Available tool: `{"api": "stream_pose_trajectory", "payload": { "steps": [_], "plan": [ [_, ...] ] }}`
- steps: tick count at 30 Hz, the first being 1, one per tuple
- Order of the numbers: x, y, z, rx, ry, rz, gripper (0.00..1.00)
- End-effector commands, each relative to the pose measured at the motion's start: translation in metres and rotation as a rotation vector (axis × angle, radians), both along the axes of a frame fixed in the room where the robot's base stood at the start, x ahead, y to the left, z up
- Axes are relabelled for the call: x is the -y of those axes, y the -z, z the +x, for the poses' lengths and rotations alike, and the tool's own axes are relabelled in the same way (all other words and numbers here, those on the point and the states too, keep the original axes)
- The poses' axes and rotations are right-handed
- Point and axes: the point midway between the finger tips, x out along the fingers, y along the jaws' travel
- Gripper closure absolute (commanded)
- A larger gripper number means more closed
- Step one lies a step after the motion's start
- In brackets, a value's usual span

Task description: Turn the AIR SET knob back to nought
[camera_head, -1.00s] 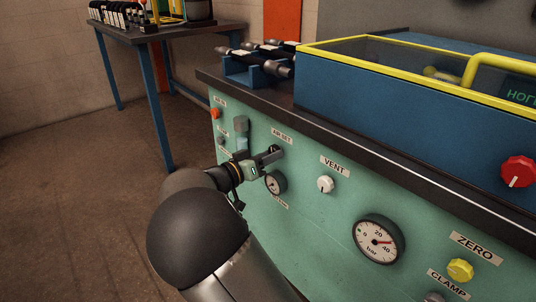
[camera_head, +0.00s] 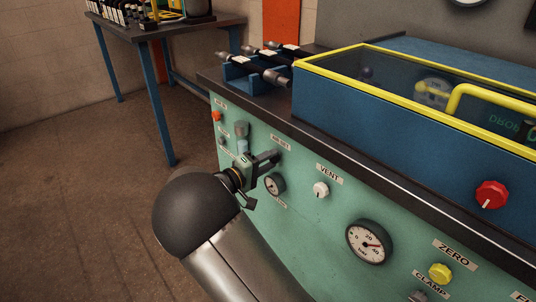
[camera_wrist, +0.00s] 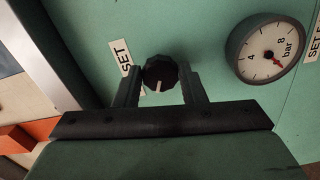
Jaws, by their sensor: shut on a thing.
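The AIR SET knob (camera_wrist: 160,73) is black and ridged with a white pointer line, on the green panel. In the wrist view the line points toward the bottom of the picture. My gripper (camera_wrist: 162,80) is shut on the knob, one finger on each side of it. In the head view my gripper (camera_head: 268,159) reaches the panel just below the AIR SET label (camera_head: 281,143) and hides the knob. The small bar gauge (camera_wrist: 266,48) beside the knob has a red needle pointing to the lower right; it also shows in the head view (camera_head: 274,184).
To the right on the panel are the white VENT knob (camera_head: 321,190), a large bar gauge (camera_head: 369,242) and the yellow ZERO knob (camera_head: 440,273). A red knob (camera_head: 491,195) is on the blue box above. Small controls (camera_head: 241,129) sit close left of my gripper.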

Motion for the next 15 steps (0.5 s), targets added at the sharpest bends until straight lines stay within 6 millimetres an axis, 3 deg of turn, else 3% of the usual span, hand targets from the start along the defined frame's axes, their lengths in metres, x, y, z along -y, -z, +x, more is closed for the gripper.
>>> {"api": "stream_pose_trajectory", "payload": {
  "steps": [15],
  "plan": [
    [0.0006, -0.0054, -0.0011, -0.363, 0.003, -0.337, 0.86]
  ]
}}
